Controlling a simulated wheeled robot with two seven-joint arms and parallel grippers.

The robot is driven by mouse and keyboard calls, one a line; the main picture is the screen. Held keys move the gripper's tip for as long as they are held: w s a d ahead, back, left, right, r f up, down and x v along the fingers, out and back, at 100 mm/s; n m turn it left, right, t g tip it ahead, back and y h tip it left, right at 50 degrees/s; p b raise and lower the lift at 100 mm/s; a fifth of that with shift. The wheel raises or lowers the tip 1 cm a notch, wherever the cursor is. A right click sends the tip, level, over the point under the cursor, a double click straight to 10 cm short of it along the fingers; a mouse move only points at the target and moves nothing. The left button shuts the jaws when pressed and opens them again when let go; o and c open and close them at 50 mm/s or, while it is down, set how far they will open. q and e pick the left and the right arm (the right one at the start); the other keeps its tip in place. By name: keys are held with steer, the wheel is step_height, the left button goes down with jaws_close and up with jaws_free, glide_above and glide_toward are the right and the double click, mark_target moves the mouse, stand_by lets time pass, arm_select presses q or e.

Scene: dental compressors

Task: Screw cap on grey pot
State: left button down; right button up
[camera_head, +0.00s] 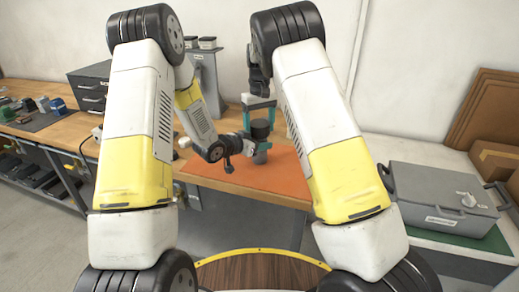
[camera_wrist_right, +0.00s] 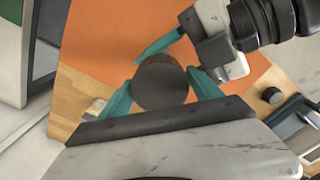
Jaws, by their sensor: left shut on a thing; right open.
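A dark round cap (camera_head: 260,129) sits at the top of the upright pot (camera_head: 261,157), above the orange mat; whether it is threaded down cannot be told. The cap's round top (camera_wrist_right: 161,82) also shows in the right wrist view. My left gripper (camera_head: 259,146) is shut on the pot from the side, below the cap, and its teal fingers hide most of the pot. My right gripper (camera_head: 259,107) points down from above and is open. In the right wrist view its teal fingers (camera_wrist_right: 163,84) stand on either side of the cap.
The orange mat (camera_head: 231,174) lies on the wooden bench, mostly clear. A grey column-like unit (camera_head: 205,75) stands behind, and a grey drawer box (camera_head: 91,88) to the left. A grey case (camera_head: 443,200) is at the right. A small dark round object (camera_wrist_right: 272,95) lies beside the mat.

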steer(key=c, duration=1.3)
steer(key=o, duration=1.7)
steer(key=shift+c, duration=0.2)
steer(key=shift+r, duration=0.1)
step_height(320, 180, up, 12)
arm_select(q)
steer(key=c, duration=0.5)
jaws_free()
